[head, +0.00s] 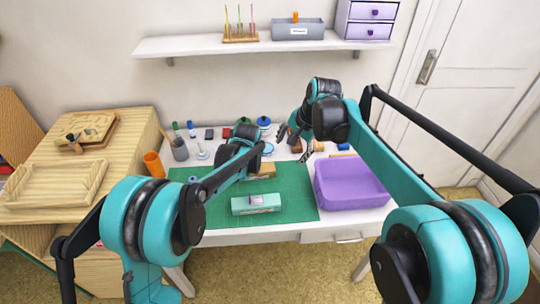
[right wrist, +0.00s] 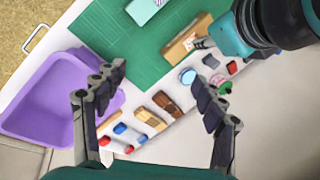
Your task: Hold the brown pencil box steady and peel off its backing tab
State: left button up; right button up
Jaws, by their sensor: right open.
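The brown pencil box (head: 265,171) lies on the green mat, partly hidden behind my left arm. In the right wrist view the box (right wrist: 180,47) shows a pale patch on top; I cannot make out the backing tab clearly. My left gripper (right wrist: 203,43) is at the box's end, its fingers at or over the edge; whether they touch or grip it is unclear. My right gripper (head: 303,150) is open and empty above the back of the table, right of the box. Its spread fingers (right wrist: 156,82) show in the right wrist view with nothing between them.
A teal box (head: 257,204) lies at the mat's front. A purple bin (head: 350,190) stands right of the green mat (head: 295,205). Stamps, inkpads and small blocks (right wrist: 150,118) line the back edge. An orange cup (head: 154,164) stands at the left.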

jog(key=w+a+f+m+g+y, duration=0.1)
jog(key=w+a+f+m+g, duration=0.15)
jog(key=w+f, duration=0.5)
jog(key=m+y, duration=0.1)
jog(key=m, duration=0.4)
send_near(263, 167)
jog(key=shift+w+a+f+g, duration=0.15)
jog(key=shift+f+g, duration=0.1)
jog(key=shift+f, duration=0.15)
jog(key=shift+w+a+f+g, duration=0.1)
jog(key=shift+a+f+g, duration=0.1)
jog(key=shift+f, duration=0.25)
jog(key=shift+a+f, duration=0.15)
jog(key=shift+f, duration=0.5)
jog(key=shift+x, duration=3.55)
